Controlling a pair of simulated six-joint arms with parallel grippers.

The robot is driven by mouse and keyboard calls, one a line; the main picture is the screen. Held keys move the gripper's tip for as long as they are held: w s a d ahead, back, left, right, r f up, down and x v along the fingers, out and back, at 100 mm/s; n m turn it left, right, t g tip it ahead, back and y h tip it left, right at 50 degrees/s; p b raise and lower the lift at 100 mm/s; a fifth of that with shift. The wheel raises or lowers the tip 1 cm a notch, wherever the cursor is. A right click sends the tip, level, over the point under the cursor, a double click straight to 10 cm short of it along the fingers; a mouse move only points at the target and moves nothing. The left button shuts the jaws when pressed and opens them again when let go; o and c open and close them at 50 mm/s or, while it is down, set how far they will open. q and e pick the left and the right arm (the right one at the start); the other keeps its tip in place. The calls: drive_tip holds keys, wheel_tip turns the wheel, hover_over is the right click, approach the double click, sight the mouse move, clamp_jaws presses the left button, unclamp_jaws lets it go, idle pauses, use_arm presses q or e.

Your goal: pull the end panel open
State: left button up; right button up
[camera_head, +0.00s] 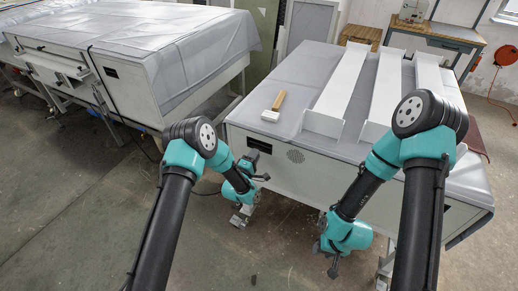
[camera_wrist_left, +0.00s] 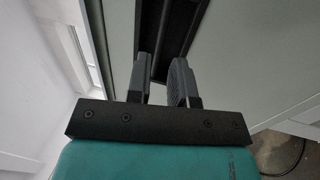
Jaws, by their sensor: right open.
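The end panel (camera_head: 310,176) is the pale upright face at the near end of the cloth-covered table. It has a dark recessed handle (camera_head: 259,145) near its left end. The recess also shows in the left wrist view (camera_wrist_left: 178,25) as a black channel. My left gripper (camera_wrist_left: 163,88) is at this recess, its two grey fingers apart with dark material between them. Whether they touch or hold the handle is hidden. In the head view the left gripper (camera_head: 251,159) is small, just below the handle. My right gripper (camera_head: 333,268) is open and empty, low in front of the panel.
Long white channel pieces (camera_head: 338,88) and a wooden-handled brush (camera_head: 274,106) lie on the cloth-covered table top (camera_head: 300,68). A second covered machine (camera_head: 130,90) stands at the left. Bare floor (camera_head: 80,215) is open in front.

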sight(259, 148)
use_arm(q)
drive_tip(key=shift+x, duration=2.15)
clamp_jaws()
